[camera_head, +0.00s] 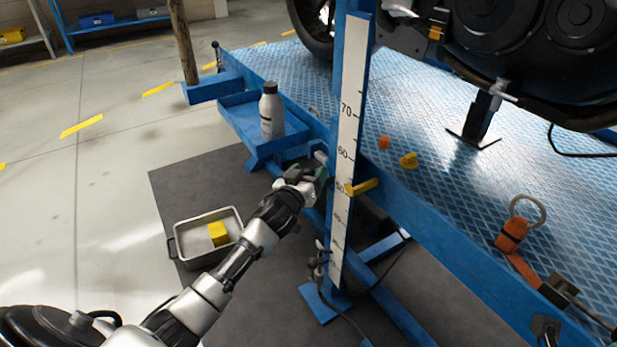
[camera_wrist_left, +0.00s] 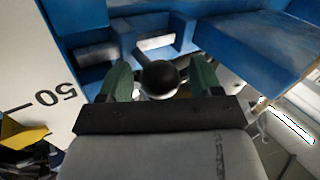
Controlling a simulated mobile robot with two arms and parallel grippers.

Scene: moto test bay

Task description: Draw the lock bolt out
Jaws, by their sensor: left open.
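In the left wrist view a round black knob (camera_wrist_left: 158,76), which looks like the end of the lock bolt, faces the camera. A pale ring or shank shows just below it. My left gripper (camera_wrist_left: 161,84) is open, with one green finger on each side of the knob. I cannot tell whether either finger touches it. In the head view my left gripper (camera_head: 318,178) is beside the blue post, under the lift's edge. The bolt cannot be made out clearly there. My right gripper is not in view.
A scale (camera_head: 349,120) on the post stands close to the gripper, with a yellow pointer (camera_head: 362,187). A side tray (camera_head: 247,132) holds a grey bottle (camera_head: 271,112). A metal pan (camera_head: 197,262) with a yellow block is on the mat. The blue lift platform (camera_head: 400,212) is to the right.

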